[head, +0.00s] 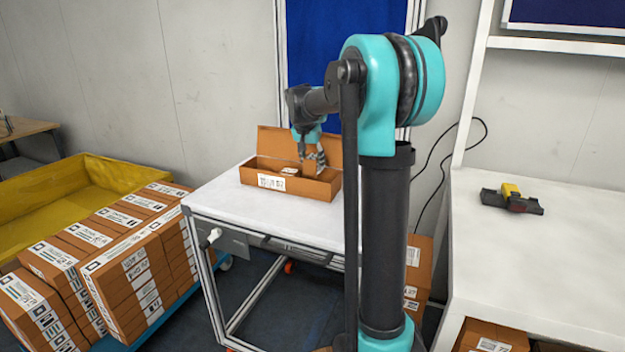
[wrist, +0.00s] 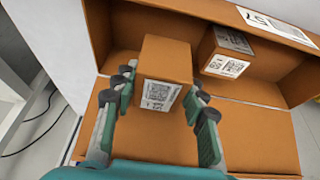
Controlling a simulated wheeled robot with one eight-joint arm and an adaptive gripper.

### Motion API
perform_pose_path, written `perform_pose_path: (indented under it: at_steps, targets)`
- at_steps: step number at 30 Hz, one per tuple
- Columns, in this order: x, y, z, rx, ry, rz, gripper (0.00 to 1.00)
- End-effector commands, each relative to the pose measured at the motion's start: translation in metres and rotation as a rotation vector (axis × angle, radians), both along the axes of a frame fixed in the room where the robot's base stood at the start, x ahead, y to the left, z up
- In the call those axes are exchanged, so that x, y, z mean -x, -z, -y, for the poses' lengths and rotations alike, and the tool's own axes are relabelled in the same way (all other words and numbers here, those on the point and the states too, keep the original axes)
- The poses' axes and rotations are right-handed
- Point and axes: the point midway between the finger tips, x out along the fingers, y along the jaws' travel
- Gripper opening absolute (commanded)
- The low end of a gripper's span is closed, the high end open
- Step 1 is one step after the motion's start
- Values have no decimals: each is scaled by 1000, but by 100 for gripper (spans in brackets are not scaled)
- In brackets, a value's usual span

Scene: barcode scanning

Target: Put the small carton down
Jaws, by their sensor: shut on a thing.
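My gripper (head: 314,155) is at the right half of an open brown box (head: 325,190) on the white table. In the wrist view my gripper (wrist: 160,84) has its two fingers on either side of a small brown carton (wrist: 166,58) with a white code label. The fingers are shut on it. The carton appears over or within the box; I cannot tell whether it touches the box floor. Another small carton (wrist: 228,52) with labels sits inside the box (wrist: 245,140), beside the held one and apart from it. The box lid stands raised at the back.
The white table (head: 215,195) has free room left of the box. A yellow bin (head: 85,180) and several stacked labelled cartons (head: 125,275) are at the left. A yellow and black scanner (head: 512,199) lies on the white bench (head: 560,250) at the right.

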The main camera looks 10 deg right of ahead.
Motion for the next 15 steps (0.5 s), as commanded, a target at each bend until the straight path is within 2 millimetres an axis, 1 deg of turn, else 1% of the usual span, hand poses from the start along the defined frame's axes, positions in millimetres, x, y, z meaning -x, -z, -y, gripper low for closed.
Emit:
perform_pose_path:
  at_steps: [1,3,11,15]
  targets:
    - [0,10,0,0,0,0,8]
    - [0,19,0,0,0,0,8]
    - [0,36,0,0,0,0,8]
    - [0,55,0,0,0,0,8]
